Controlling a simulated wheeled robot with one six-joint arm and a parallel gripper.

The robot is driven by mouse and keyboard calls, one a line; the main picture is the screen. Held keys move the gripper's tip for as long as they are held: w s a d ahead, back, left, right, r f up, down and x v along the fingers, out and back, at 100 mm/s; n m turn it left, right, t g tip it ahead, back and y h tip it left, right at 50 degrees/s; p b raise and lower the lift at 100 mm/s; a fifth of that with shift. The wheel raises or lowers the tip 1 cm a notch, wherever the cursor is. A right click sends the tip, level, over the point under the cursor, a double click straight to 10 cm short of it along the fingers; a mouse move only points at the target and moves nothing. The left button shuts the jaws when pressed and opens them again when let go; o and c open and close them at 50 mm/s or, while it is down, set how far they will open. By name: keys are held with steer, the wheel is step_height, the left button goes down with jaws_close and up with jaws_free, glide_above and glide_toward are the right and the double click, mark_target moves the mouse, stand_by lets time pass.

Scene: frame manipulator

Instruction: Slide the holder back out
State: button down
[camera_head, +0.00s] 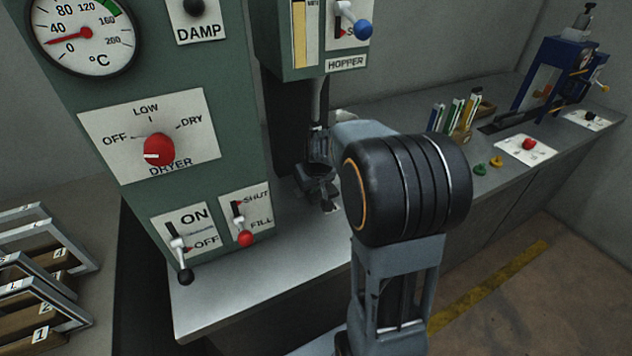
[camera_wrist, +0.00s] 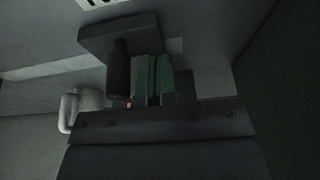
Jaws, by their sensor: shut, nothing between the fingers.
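My gripper (camera_head: 318,168) is below the hopper (camera_head: 346,62), partly behind my own arm in the head view. In the wrist view my gripper (camera_wrist: 155,78) shows as two greenish fingers, shut together and empty. A dark upright post (camera_wrist: 118,70) with a flat dark plate (camera_wrist: 118,34) shows beside the fingers, close to them. I cannot tell whether this is the holder, or whether the fingers touch it. The holder cannot be made out clearly in the head view.
The green dryer panel (camera_head: 170,75) stands left of my gripper, with its levers (camera_head: 181,258) in front. Racked frames (camera_head: 40,275) stand at far left. The bench (camera_head: 225,290) runs right past bottles (camera_head: 458,118) to a blue press (camera_head: 560,70). The bench front is clear.

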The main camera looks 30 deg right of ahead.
steer(key=shift+d, duration=0.1)
steer(key=shift+d+b, duration=0.45)
steer(key=shift+d, duration=5.4)
steer(key=shift+d+p, duration=0.6)
steer(key=shift+d, duration=4.95)
steer(key=shift+a, duration=0.15)
steer(key=shift+a+b, duration=0.4)
steer(key=shift+a, duration=0.75)
steer(key=s+a+p+v, duration=0.1)
steer(key=p+v, duration=0.2)
steer(key=v, duration=0.6)
steer(key=shift+f+p, duration=0.25)
steer(key=shift+p, duration=0.05)
steer(key=shift+w+a, duration=0.1)
steer(key=shift+w, duration=0.05)
